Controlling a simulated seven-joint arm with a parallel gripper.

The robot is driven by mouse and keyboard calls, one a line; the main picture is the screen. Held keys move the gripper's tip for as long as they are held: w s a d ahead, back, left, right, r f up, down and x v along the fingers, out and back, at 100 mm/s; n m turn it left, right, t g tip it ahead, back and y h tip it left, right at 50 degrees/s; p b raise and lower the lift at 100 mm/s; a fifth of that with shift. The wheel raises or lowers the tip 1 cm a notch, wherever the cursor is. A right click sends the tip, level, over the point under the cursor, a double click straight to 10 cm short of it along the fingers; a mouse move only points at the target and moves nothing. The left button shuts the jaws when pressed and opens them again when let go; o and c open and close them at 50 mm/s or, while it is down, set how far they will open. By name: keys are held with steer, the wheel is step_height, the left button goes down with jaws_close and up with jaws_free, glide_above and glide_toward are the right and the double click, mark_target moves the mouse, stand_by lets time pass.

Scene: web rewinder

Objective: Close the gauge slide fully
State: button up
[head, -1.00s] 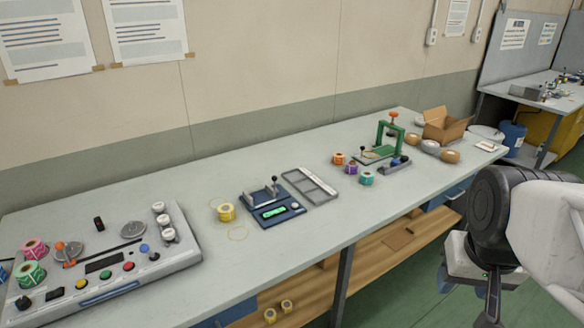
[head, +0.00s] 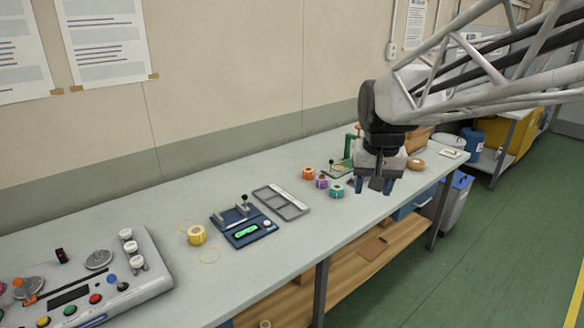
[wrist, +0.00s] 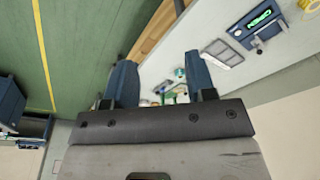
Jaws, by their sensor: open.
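The gauge (head: 243,236) is a dark blue block with a lit green display, left of centre on the bench. Its slide (head: 234,214) is a grey bar at the back with upright posts, one with a dark ball knob. How far the slide stands open is too small to tell. The gauge also shows at the upper right of the wrist view (wrist: 262,24). My gripper (head: 375,186) is open and empty, pointing down over the right part of the bench, well right of the gauge. Its two blue fingers also show in the wrist view (wrist: 160,80), spread apart.
A grey divided tray (head: 281,203) sits just right of the gauge, and a yellow roll (head: 197,235) to its left. Small coloured rolls (head: 322,182) and a green stand (head: 350,152) are near my gripper. A control panel (head: 85,280) fills the left end.

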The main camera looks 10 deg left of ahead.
steer(key=w+a+f, duration=0.1)
steer(key=w+a, duration=0.7)
steer(key=w, duration=0.5)
steer(key=g, duration=0.2)
glide_above(245, 195)
steer(key=f, duration=2.1)
steer(key=shift+s+d+f, duration=0.2)
steer(key=shift+f, duration=0.1)
steer(key=shift+w+a+f, duration=0.1)
steer(key=shift+a+f, duration=0.1)
steer(key=shift+a, duration=0.1)
steer(key=shift+f, duration=0.15)
steer(key=shift+f, duration=3.8)
